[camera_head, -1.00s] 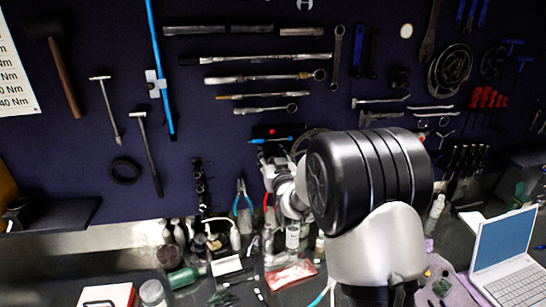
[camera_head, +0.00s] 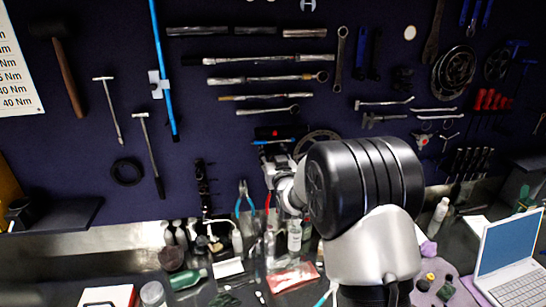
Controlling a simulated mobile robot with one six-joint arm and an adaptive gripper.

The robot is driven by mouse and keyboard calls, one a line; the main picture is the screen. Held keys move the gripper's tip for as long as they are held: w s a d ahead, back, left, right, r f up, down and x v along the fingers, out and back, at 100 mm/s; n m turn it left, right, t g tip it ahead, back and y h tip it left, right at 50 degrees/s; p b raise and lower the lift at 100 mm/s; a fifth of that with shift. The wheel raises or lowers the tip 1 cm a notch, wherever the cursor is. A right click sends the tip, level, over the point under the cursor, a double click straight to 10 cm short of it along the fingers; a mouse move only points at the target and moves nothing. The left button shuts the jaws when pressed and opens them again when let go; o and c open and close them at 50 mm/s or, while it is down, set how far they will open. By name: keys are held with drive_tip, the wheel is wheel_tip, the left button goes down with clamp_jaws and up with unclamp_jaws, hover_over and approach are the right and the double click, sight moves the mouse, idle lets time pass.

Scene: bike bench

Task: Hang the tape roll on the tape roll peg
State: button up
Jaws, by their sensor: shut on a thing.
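My gripper (camera_head: 270,157) is in front of the lower middle of the dark tool wall, small and partly covered by my own arm. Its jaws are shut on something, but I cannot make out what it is. I cannot pick out the tape roll with certainty. A black ring (camera_head: 127,172) lies against the wall at the left, well apart from my gripper; I cannot tell if it is tape. I cannot tell which wall fitting is the tape roll peg. A dark fitting with a red spot (camera_head: 277,133) is just above my gripper.
A metal ring (camera_head: 318,134) on the wall is partly behind my arm. Pliers (camera_head: 244,196) hang below left of my gripper. Bottles (camera_head: 294,236) and small items crowd the bench. A laptop (camera_head: 508,252) is at the right. A dark shelf (camera_head: 60,215) juts out at the left.

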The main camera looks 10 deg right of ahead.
idle(0.3)
drive_tip(key=o, duration=1)
drive_tip(key=shift+o, duration=0.2)
drive_tip(key=s+f+g+b, duration=0.2)
drive_tip(key=s+f+g, duration=0.1)
drive_tip(key=s, duration=1.4)
drive_tip(key=s+f+g+b, duration=0.3)
drive_tip(key=s+g, duration=0.2)
drive_tip(key=s, duration=1.2)
drive_tip(key=s+f+g+b, duration=0.3)
drive_tip(key=s+g, duration=0.1)
drive_tip(key=s, duration=1.3)
drive_tip(key=shift+s+g, duration=0.2)
drive_tip(key=shift+g, duration=0.2)
